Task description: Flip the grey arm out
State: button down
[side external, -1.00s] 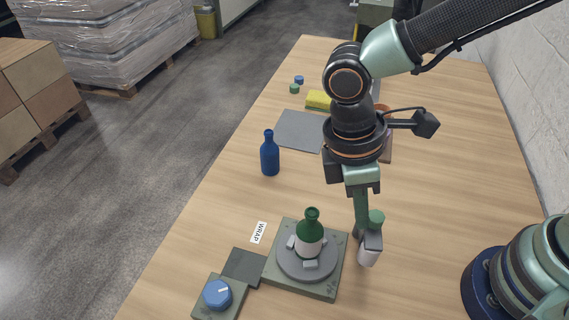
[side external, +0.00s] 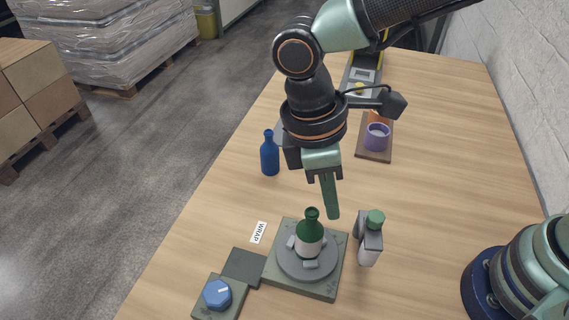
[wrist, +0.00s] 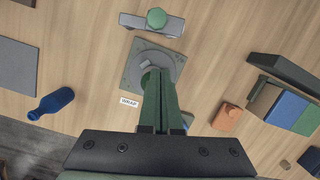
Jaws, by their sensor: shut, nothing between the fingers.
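The grey arm (side external: 374,241) is a small grey piece beside a white post with a green cap (side external: 376,217), right of the turntable base. In the wrist view the grey arm (wrist: 173,28) is a bar lying across the top of the base, with the green cap on it. A green bottle (side external: 310,236) with a white label stands upright on the round grey turntable (side external: 292,268). My gripper (side external: 333,216) is shut and empty, above and behind the bottle, left of the grey arm and apart from it. In the wrist view my fingers hide most of the bottle.
A blue bottle (side external: 270,155) stands at the left table edge. A blue knob (side external: 217,294) sits front left, near the WRAP card (side external: 258,232). A purple cup (side external: 376,137) stands on a brown board behind. The table right of the grey arm is clear.

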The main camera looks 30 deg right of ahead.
jog(key=s+v, duration=0.1)
jog(key=v, duration=0.6)
jog(key=shift+w+a, duration=0.2)
jog(key=shift+w, duration=0.15)
jog(key=shift+r, duration=0.15)
jog(key=w+d+r+m+t+y, duration=0.1)
jog(key=d+m, duration=0.5)
jog(key=d, duration=0.7)
jog(key=w+d+m+t+y, duration=0.1)
jog(key=w+d+m+t, duration=0.2)
jog(key=d, duration=1.1)
jog(key=m+t, duration=0.3)
jog(key=shift+w+d+r, duration=0.2)
jog(key=shift+r, duration=0.2)
